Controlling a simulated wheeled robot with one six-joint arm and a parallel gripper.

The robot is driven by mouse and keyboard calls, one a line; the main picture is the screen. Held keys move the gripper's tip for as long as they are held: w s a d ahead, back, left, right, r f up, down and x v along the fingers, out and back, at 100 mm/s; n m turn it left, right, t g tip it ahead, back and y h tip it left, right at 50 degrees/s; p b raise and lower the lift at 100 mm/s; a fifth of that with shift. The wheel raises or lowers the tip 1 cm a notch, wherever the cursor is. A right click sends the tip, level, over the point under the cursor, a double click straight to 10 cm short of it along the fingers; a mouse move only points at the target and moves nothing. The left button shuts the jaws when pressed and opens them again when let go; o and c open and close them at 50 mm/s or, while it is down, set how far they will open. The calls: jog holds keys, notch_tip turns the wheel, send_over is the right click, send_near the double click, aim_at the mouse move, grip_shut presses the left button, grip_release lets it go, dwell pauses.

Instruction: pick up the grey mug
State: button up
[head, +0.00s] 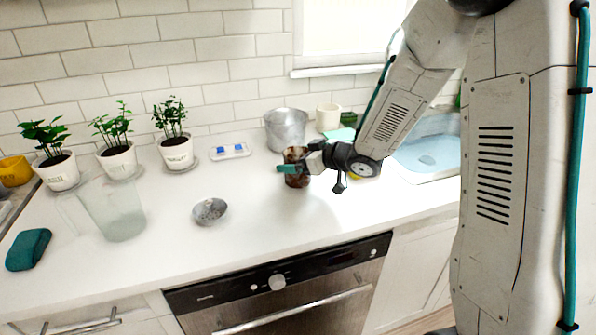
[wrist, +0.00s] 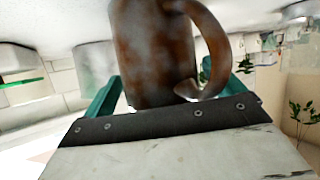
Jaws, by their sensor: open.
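No plainly grey mug shows. The mug at my gripper is mottled rusty brown (head: 297,181) and stands upright on the white counter in the head view. In the wrist view the brown mug (wrist: 150,50) fills the upper middle, with its curved handle on the right side. My gripper (head: 301,163) is open, with its teal fingers at the mug's upper half. In the wrist view the fingers of my gripper (wrist: 165,85) lie on either side of the mug. I cannot tell whether either finger touches it. Part of the mug is hidden behind my gripper.
A grey metal pot (head: 286,131) and a cream cup (head: 328,117) stand behind the mug. A small grey bowl (head: 210,211), a clear pitcher (head: 115,210) and potted plants (head: 177,151) are to the left. The sink (head: 430,148) is right. Counter in front of the mug is clear.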

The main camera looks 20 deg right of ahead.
jog(key=shift+c, duration=0.3)
jog(key=c, duration=1.2)
jog(key=shift+r, duration=0.1)
